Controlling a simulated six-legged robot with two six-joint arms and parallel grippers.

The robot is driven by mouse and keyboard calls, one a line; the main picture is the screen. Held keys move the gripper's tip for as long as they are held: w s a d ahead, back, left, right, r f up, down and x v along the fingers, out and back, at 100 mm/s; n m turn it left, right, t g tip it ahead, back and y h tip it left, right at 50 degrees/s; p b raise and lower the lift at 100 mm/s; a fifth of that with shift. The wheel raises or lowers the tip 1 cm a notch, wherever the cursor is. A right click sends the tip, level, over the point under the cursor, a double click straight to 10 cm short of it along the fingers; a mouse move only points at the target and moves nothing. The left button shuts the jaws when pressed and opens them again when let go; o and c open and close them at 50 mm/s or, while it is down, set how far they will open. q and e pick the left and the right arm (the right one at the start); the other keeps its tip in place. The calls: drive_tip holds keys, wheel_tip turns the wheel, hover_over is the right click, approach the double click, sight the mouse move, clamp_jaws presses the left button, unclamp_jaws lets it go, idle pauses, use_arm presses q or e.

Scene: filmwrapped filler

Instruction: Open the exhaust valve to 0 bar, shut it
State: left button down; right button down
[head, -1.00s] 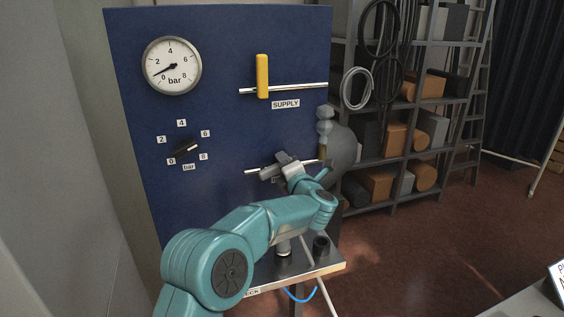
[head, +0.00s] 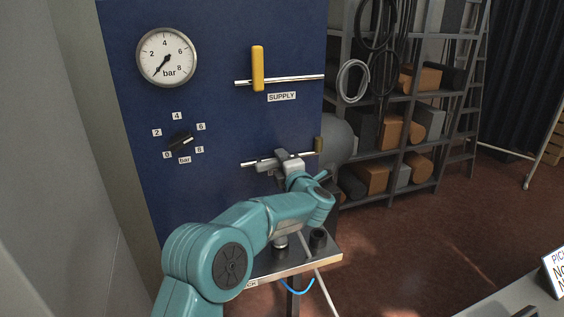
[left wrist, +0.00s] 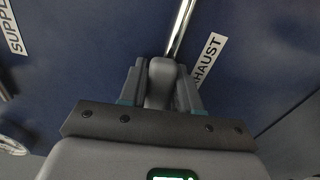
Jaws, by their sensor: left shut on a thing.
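A blue panel (head: 215,190) carries a round gauge (head: 167,58); its needle points to the lower left, at about 0 bar. The grey exhaust valve handle (left wrist: 160,82) sits between my left gripper's fingers (left wrist: 161,88), on a shiny pipe (left wrist: 182,25). The EXHAUST label (left wrist: 208,60) is partly covered. In the head view my left gripper (head: 285,158) is shut on the handle at the lower pipe (head: 252,163); the handle's angle to the pipe is hard to tell. My right gripper is not in view.
Above is the yellow SUPPLY handle (head: 258,68), upright across its pipe. A black knob (head: 180,139) with a bar scale is at left. A small shelf (head: 315,262) juts out below my left arm. Storage racks (head: 400,155) stand at right.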

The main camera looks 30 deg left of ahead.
use_arm(q)
drive_tip(key=c, duration=0.9)
unclamp_jaws()
drive_tip(key=shift+d, duration=0.1)
drive_tip(key=shift+s+d+f+b, duration=0.1)
drive_tip(key=shift+s+d+b, duration=0.15)
drive_tip(key=shift+d+b, duration=0.05)
drive_tip(key=b+v, duration=0.4)
drive_tip(key=v, duration=1.1)
drive_tip(key=shift+s+d+b, duration=0.1)
drive_tip(key=shift+s+b, duration=0.1)
drive_tip(key=shift+b, duration=0.15)
